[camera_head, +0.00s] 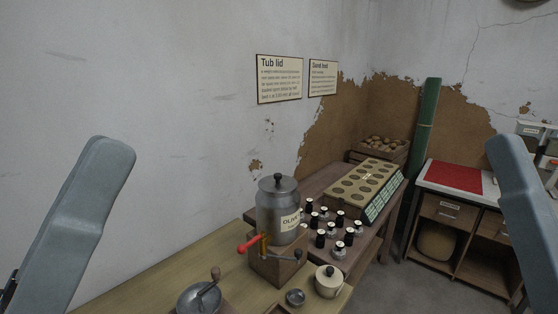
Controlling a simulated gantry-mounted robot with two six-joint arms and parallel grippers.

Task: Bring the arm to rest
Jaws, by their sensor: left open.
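My left arm shows as a blue-grey link (85,220) rising at the left side of the head view. Of my left gripper (9,290) only a small dark part shows at the lower left edge, apart from any object. It is open, and I see nothing held there. My right arm shows as a similar blue-grey link (528,215) at the right edge. My right gripper is out of the picture.
A wooden bench (150,285) carries a lidded metal canister (277,205), a red-handled device (250,243), a cream lidded pot (328,283) and a hand mill (200,297). Several small bottles (330,227) stand near a holed rack (362,188). A red-topped cabinet (452,177) stands right.

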